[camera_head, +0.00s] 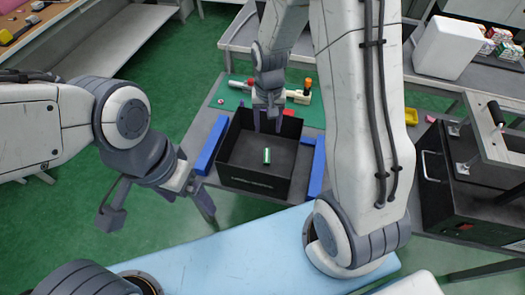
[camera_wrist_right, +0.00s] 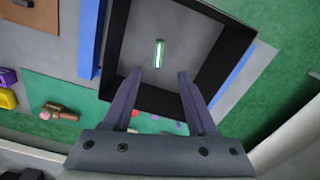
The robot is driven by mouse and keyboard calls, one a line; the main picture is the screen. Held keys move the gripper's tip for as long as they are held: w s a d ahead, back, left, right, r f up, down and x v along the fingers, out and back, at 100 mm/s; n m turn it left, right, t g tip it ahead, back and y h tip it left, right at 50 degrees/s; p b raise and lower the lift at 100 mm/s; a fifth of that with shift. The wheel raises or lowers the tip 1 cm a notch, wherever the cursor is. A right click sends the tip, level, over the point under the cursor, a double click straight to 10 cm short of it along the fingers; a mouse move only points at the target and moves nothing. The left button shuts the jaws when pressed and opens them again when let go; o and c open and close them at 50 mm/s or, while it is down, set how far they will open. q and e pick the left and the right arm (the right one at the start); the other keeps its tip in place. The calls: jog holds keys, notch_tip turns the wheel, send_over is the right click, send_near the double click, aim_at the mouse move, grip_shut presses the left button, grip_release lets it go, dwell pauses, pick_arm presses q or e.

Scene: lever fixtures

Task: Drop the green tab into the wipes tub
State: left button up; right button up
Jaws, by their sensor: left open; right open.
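A small green-and-white piece (camera_head: 267,156), which looks like the green tab, lies on the floor of an open black box (camera_head: 226,150). It also shows in the right wrist view (camera_wrist_right: 159,54), inside the black box (camera_wrist_right: 118,82). My right gripper (camera_head: 267,122) is open and empty at the far side of the box. In its wrist view the open right fingers (camera_wrist_right: 159,77) point toward the green piece, with a gap between. My left gripper (camera_head: 204,204) is open and empty, left of the box over the floor. I cannot tell whether the black box is the wipes tub.
Blue bars (camera_head: 208,146) flank the box on the grey table. A green board (camera_head: 240,98) with fittings lies behind it. A white bin (camera_head: 447,48) stands at the upper right, and a black lever fixture (camera_head: 468,190) at the right. A light blue surface (camera_head: 240,252) is in front.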

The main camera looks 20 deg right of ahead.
notch_tip(320, 180, up, 10)
jog(key=shift+f, duration=0.15)
dwell(0.5)
jog(key=s+a+r+n, duration=0.1)
jog(key=s+a+n, duration=0.4)
jog(key=s, duration=0.5)
jog(key=s+a+r+n+y, duration=0.1)
jog(key=s+a+r+n, duration=0.1)
jog(key=s+a+n, duration=0.4)
jog(key=s+a, duration=0.2)
jog(key=s, duration=0.3)
jog(key=shift+s+a+r, duration=0.15)
jog(key=shift+s+r, duration=0.15)
